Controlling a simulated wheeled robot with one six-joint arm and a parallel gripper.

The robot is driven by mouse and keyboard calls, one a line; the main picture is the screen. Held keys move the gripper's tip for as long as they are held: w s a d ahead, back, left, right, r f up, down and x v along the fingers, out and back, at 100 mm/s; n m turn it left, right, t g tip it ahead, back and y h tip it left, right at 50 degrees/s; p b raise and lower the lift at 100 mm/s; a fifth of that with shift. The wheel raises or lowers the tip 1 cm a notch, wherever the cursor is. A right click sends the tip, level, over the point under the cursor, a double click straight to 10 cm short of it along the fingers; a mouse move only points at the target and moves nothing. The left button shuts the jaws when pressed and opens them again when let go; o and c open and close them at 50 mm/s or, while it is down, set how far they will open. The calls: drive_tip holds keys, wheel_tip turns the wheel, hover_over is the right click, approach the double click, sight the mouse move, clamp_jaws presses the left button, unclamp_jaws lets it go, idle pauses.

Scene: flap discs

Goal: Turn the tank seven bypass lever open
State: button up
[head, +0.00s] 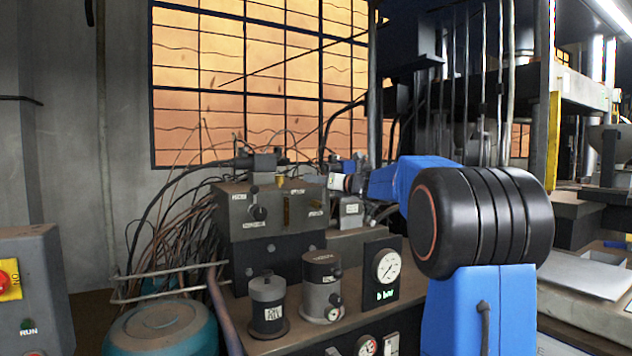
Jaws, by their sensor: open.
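A grey valve block (268,212) stands on the bench in the middle of the head view. A dark lever with a round hub (258,206) is on its front face, its handle pointing up. Small label plates sit around it, too small to read, so I cannot tell whether this is the tank seven bypass lever.
A teal tank (160,328) and a grey control box (32,290) are at lower left.

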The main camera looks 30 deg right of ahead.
drive_tip(key=shift+w+a, duration=0.15)
drive_tip(key=shift+w, duration=0.4)
clamp_jaws()
drive_tip(key=shift+d+f+m+t, duration=0.2)
drive_tip(key=shift+d+m+t, duration=0.2)
drive_tip(key=shift+d+m, duration=1.65)
drive_tip(key=shift+a+m, duration=0.25)
drive_tip(key=shift+a, duration=0.05)
unclamp_jaws()
